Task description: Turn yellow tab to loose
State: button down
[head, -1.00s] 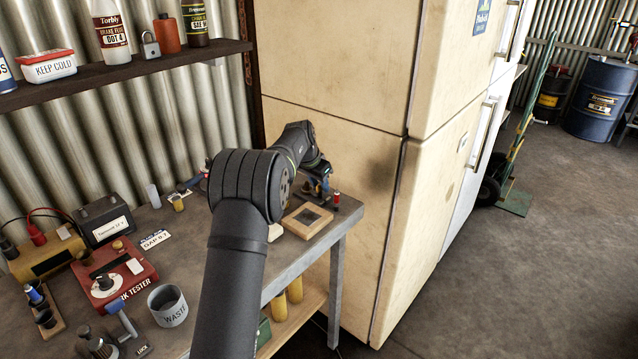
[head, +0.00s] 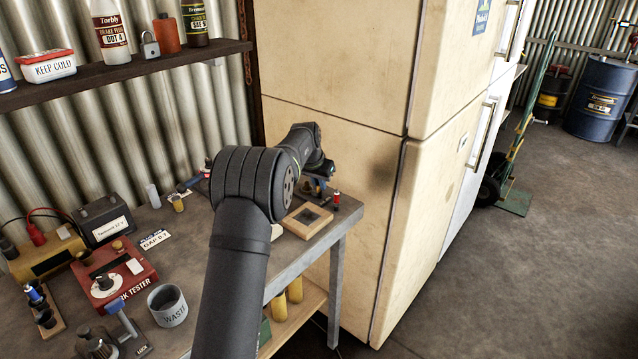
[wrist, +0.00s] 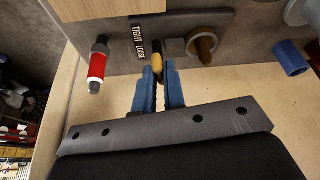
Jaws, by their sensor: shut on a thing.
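The yellow tab (wrist: 157,68) sits at the edge of a dark grey plate (wrist: 178,33) in the wrist view, next to a black label (wrist: 137,40) reading TIGHT and LOOSE. My gripper (wrist: 158,80) has its blue fingers shut on the tab, one on each side. Part of the tab is hidden between the fingers. In the head view my gripper (head: 316,187) is at the far right end of the bench, and the tab cannot be made out clearly there.
A red-and-silver cylinder (wrist: 97,64) stands left of the tab and a brown knob (wrist: 203,48) to its right. A blue cylinder (wrist: 291,58) is further right. A wooden-framed tray (head: 307,219) lies before my gripper in the head view. A cream fridge (head: 335,140) stands close by.

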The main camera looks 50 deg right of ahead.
jog(key=n+t, duration=0.1)
jog(key=n, duration=0.3)
jog(key=shift+s+d+t+y, duration=0.1)
jog(key=shift+s+t+y, duration=0.1)
jog(key=shift+t+y, duration=0.15)
jog(key=n+t+y, duration=0.1)
jog(key=n, duration=0.3)
jog(key=n+y, duration=0.1)
jog(key=n, duration=0.2)
jog(key=shift+d+n+t, duration=0.15)
jog(key=shift+n+t, duration=0.15)
jog(key=shift+t, duration=0.05)
jog(key=shift+n+y, duration=0.85)
jog(key=shift+n, duration=0.95)
jog(key=c, duration=1.5)
grip_release()
